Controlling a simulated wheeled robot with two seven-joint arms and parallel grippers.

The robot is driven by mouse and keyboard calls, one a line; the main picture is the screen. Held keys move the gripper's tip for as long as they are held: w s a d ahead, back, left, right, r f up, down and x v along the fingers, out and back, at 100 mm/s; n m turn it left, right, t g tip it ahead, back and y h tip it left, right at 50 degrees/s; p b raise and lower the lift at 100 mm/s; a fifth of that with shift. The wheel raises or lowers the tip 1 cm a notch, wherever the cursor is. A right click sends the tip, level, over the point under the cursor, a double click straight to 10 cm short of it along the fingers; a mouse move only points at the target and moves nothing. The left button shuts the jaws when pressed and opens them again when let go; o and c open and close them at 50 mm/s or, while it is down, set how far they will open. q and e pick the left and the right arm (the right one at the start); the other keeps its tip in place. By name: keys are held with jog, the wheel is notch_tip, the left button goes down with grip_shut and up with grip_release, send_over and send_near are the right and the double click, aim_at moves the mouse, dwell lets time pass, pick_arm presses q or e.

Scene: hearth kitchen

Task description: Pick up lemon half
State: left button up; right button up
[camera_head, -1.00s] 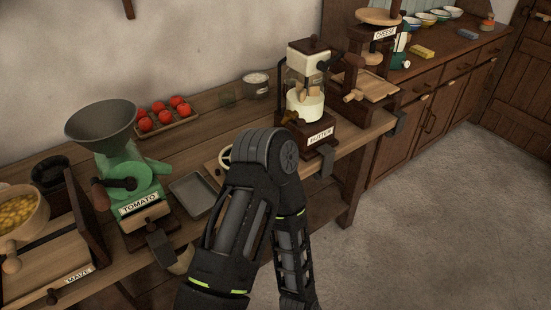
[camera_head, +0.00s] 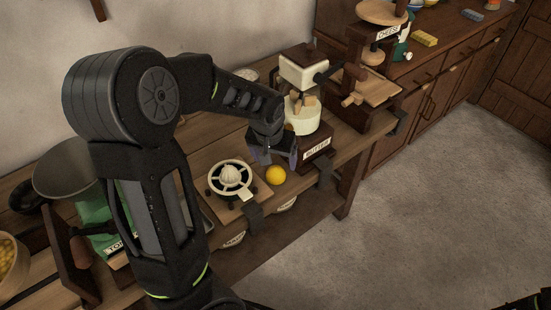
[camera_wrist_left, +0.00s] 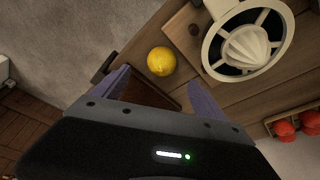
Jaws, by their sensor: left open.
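The yellow lemon half (camera_head: 276,175) sits on the wooden counter, just right of the citrus juicer (camera_head: 231,176). My left gripper (camera_head: 273,154) is above and behind it, pointing down, open and empty. In the left wrist view the lemon half (camera_wrist_left: 161,61) lies ahead of the gap between the open fingers (camera_wrist_left: 160,88), apart from both. The juicer's ribbed cone (camera_wrist_left: 246,48) shows to the right there.
The butter churn (camera_head: 303,115) stands close behind my left gripper. The counter's front edge is near the lemon half. A tray of red tomatoes (camera_wrist_left: 296,124) shows at the wrist view's right. The cheese press (camera_head: 372,60) stands farther right.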

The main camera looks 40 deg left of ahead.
aim_at(275, 170)
pick_arm(q)
jog(key=shift+s+d+r, duration=0.25)
jog(key=shift+s, duration=0.15)
jog(key=x, duration=0.2)
jog(key=shift+w+a+f, duration=0.15)
jog(key=shift+w+f, duration=0.05)
jog(key=shift+f, duration=0.25)
jog(key=shift+f, duration=0.1)
jog(key=p+x, duration=0.1)
jog(key=x, duration=0.4)
jog(key=shift+a, duration=0.15)
jog(key=c, duration=1.5)
